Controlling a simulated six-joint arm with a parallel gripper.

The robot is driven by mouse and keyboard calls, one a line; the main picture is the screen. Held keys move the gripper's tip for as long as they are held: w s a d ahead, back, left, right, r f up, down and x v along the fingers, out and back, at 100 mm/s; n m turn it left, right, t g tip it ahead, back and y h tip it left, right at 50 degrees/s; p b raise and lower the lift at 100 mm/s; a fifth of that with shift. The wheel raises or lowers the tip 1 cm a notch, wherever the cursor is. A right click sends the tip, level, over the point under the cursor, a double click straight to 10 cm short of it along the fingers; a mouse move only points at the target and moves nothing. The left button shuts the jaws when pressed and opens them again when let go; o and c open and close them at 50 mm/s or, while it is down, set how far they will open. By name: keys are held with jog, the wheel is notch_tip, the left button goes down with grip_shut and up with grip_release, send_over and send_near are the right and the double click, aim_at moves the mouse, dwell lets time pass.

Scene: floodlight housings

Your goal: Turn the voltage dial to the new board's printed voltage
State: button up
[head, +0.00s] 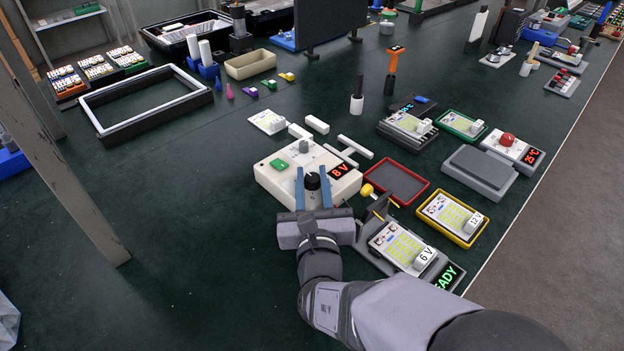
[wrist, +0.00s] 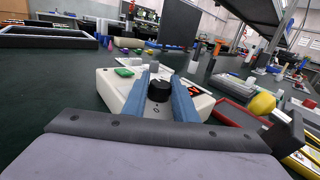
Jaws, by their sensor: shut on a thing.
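The voltage dial (head: 312,181), a black knob with a white pointer mark, stands on top of a cream power unit (head: 275,185). Its red display (head: 340,169) reads 8 V. My gripper (head: 312,186) is shut on the dial, one blue finger on each side, as the wrist view also shows around the dial (wrist: 159,90). A board labelled 6 V (head: 403,246) sits in a grey fixture with a green display (head: 448,277), partly cut off, ending in "EADY". Another board, whose label looks like 12 V (head: 452,215), lies in a yellow tray (head: 466,240).
A green button (head: 279,164) and a grey knob (head: 304,146) are also on the unit. An empty red tray (head: 394,183) and a yellow-knobbed lever (head: 367,190) stand close on its right. White bars lie behind it. The table left of the unit is clear.

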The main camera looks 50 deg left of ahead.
aim_at(315, 208)
jog(key=shift+r, duration=0.1)
jog(key=o, duration=1)
jog(key=shift+o, duration=0.2)
jog(key=shift+d, duration=0.1)
jog(key=shift+v, duration=3.6)
